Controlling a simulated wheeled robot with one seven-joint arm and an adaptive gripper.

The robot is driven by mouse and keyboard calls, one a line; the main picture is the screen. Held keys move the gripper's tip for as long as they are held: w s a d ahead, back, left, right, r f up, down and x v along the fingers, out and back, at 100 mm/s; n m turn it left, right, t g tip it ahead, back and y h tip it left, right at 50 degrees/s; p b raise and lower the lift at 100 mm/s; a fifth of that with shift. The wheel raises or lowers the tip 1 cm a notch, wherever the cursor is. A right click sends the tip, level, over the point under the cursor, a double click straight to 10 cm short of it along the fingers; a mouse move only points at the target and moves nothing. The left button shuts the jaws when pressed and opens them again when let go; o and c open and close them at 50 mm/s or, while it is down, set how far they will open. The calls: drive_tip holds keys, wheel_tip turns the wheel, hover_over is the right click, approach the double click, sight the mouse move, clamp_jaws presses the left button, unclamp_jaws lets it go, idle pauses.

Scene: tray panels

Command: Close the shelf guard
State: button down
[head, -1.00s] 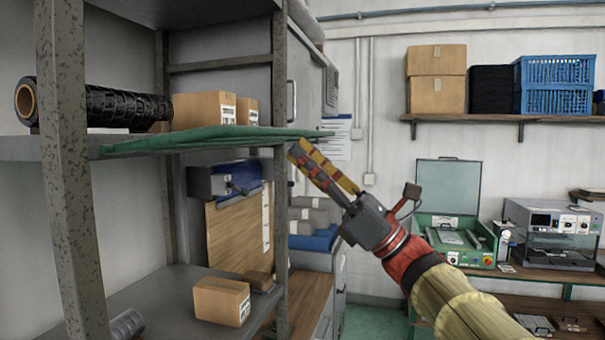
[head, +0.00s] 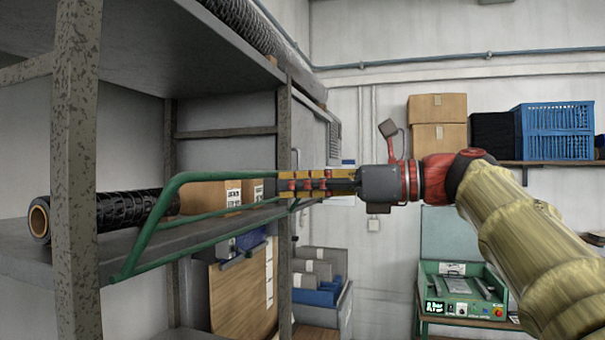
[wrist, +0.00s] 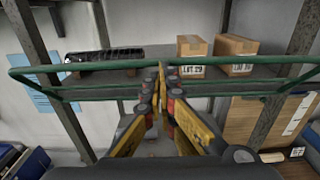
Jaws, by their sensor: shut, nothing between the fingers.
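The shelf guard (head: 151,229) is a green tube frame along the front edge of the middle shelf (head: 28,256). In the head view it stands tilted, its upper bar above the shelf edge and leaning outward. In the wrist view the guard (wrist: 90,66) spans nearly the whole width. My gripper (head: 284,184) is shut and empty, pointing left at the guard in the head view. In the wrist view the fingertips (wrist: 161,76) overlap the upper bar near its middle. I cannot tell whether they touch it.
On the shelf stand a black roll (head: 120,208) and cardboard boxes (head: 203,197). A speckled grey post (head: 77,170) rises at the front left. An upper shelf (head: 190,45) hangs above. A green device (head: 462,290) sits at the right.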

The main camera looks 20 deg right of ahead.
drive_tip(key=a+r+h+p, duration=0.1)
drive_tip(key=p, duration=0.1)
drive_tip(key=w+a+r+g+p, duration=0.1)
drive_tip(key=p, duration=0.2)
drive_tip(key=w+r+g+h+p, duration=0.1)
drive_tip(key=p, duration=0.1)
drive_tip(key=shift+a+r+h+p, duration=0.3)
drive_tip(key=shift+a+p, duration=0.05)
drive_tip(key=shift+a, duration=0.05)
drive_tip(key=shift+w+a+r+g+h+p, duration=0.25)
drive_tip(key=shift+w+a+h+p, duration=0.25)
drive_tip(key=shift+p, duration=0.6)
drive_tip(key=shift+w+a+r+g+h+p, duration=0.1)
drive_tip(key=shift+w+a+g+h+p, duration=0.25)
drive_tip(key=shift+a+p, duration=0.55)
drive_tip(key=shift+w+d+p, duration=0.15)
drive_tip(key=shift+p, duration=0.15)
drive_tip(key=shift+f, duration=0.15)
